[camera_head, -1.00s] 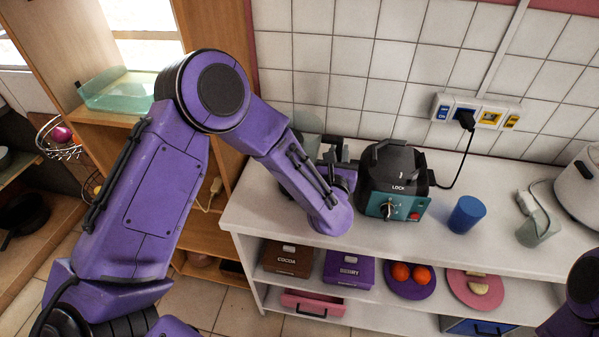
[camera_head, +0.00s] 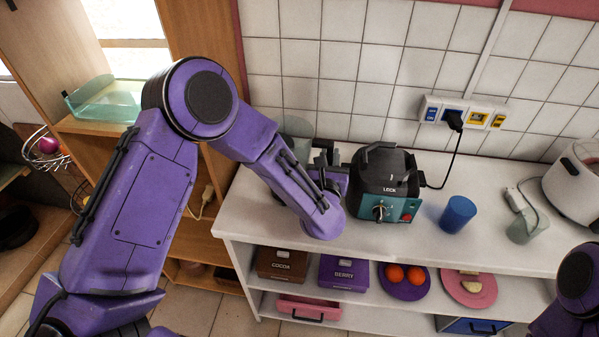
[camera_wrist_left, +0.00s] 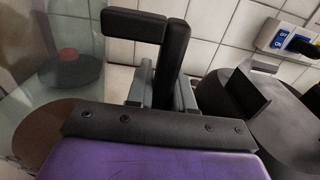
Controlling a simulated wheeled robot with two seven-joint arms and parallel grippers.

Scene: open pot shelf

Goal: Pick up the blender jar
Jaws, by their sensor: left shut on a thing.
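The blender jar is a translucent grey-green vessel (camera_head: 298,128), partly hidden behind my left arm at the back left of the counter. It fills the left side of the left wrist view (camera_wrist_left: 72,88). My left gripper (camera_head: 327,160) is at the jar's right side, with its dark fingers (camera_wrist_left: 160,60) shut. It appears shut on the jar, probably at its handle; the contact is largely hidden. The black and teal blender base (camera_head: 383,183), marked LOCK, stands just right of the gripper. My right gripper is out of view.
A cord runs to the wall socket (camera_head: 465,112). Boxes and plates fill the shelf below. A wooden cabinet (camera_head: 192,60) stands left.

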